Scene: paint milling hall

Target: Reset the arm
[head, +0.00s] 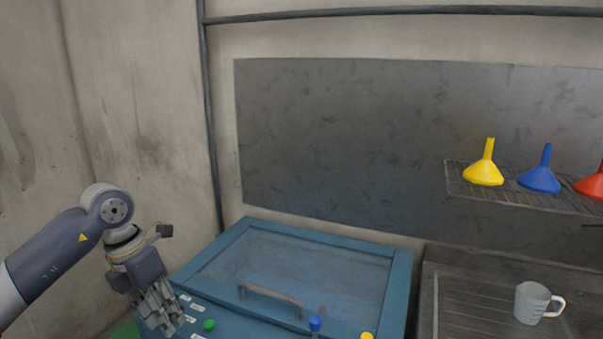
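My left arm comes in from the left edge, and its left gripper (160,315) points down at the near left corner of a blue machine. The fingers appear close together, but their tips are small in the picture and I cannot tell whether they are open or shut. I see no object between them. My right gripper is out of view.
The blue machine has a clear lid (300,275) with a grey handle (270,296) and green (209,325), blue (315,323) and yellow (367,336) knobs. A cup (531,302) stands on the right counter (480,290). Yellow (484,172), blue (540,178) and red (592,185) funnels sit on a wire shelf (470,190).

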